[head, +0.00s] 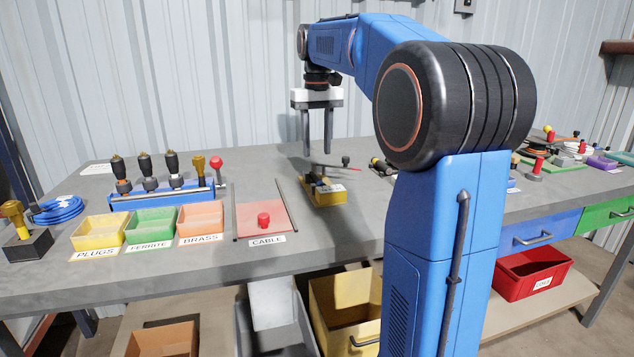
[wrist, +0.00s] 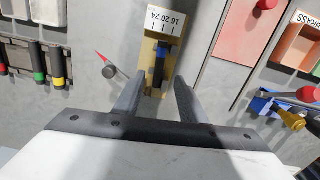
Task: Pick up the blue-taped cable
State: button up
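My gripper (head: 317,153) points down, open and empty, above a yellow block (head: 325,196) on the bench. The block also shows in the wrist view (wrist: 149,48), with a scale marked 16, 20, 24, just beyond my fingertips (wrist: 158,80). A dark, partly blue strip (wrist: 160,62) lies along the block, between the lines of my two fingers and apart from them. I cannot tell for sure whether it is the blue-taped cable. A coiled blue cable (head: 57,208) lies at the far left of the bench.
A pointer with a black knob and red tip (wrist: 109,71) stands beside the block.

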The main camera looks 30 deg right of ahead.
aim_at(318, 178)
jog(key=shift+s+f, duration=0.2)
jog(key=shift+f, duration=4)
jog(key=shift+c, duration=0.7)
grip_shut()
